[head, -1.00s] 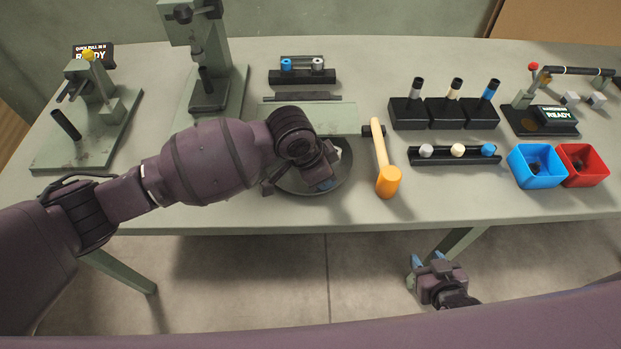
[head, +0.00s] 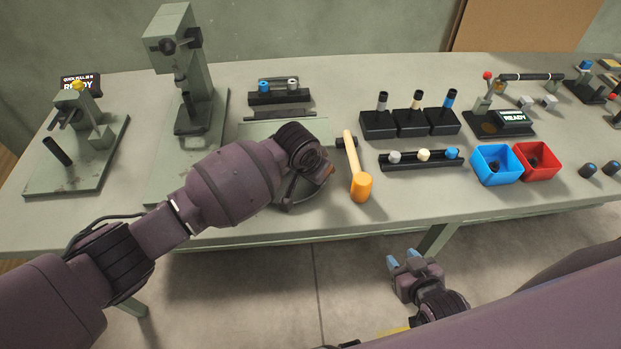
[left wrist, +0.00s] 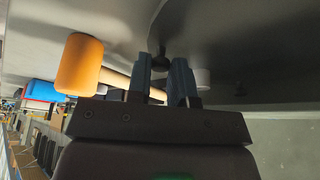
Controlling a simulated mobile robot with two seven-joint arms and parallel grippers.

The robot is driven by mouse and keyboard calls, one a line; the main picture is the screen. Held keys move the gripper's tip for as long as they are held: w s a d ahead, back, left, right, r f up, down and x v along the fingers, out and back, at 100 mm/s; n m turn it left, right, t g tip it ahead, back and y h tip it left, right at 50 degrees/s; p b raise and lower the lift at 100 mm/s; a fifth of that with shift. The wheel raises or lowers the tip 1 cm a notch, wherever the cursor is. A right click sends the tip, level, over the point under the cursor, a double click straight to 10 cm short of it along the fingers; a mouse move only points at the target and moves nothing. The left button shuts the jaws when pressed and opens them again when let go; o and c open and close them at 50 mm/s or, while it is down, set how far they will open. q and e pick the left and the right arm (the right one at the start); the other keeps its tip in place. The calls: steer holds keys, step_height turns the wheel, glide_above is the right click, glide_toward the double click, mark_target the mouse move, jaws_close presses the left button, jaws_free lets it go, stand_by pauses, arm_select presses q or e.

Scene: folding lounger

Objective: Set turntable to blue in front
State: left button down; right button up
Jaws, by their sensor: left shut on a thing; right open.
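The turntable (head: 316,192) is a dark round disc near the front edge of the bench, mostly hidden behind my left arm in the head view. In the left wrist view its dark surface (left wrist: 225,45) fills the upper right. My left gripper (left wrist: 165,72) is shut on a small dark part of the turntable (left wrist: 160,64) between its fingertips. A whitish round piece (left wrist: 203,78) shows just beside the fingers. No blue marking on the turntable can be made out. My right gripper (head: 405,262) is open and empty, low in front of the bench.
An orange mallet (head: 361,187) lies close to the right of the turntable. Further right are a rack of knobs (head: 420,161), black stands with handles (head: 410,122), a blue bin (head: 497,165) and a red bin (head: 537,163). A green press (head: 190,110) stands behind left.

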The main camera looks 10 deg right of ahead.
arm_select(q)
steer(key=shift+w+d+n, duration=0.15)
steer(key=shift+d+n, duration=0.15)
steer(key=shift+n, duration=0.1)
steer(key=shift+w+d+t+p, duration=0.1)
steer(key=shift+w+t+p, duration=0.05)
steer(key=shift+t+p, duration=0.2)
steer(key=shift+w+n, duration=0.1)
steer(key=shift+n, duration=0.3)
arm_select(e)
steer(key=shift+w+a+r, duration=0.1)
steer(key=shift+w+r, duration=0.15)
steer(key=shift+r, duration=0.6)
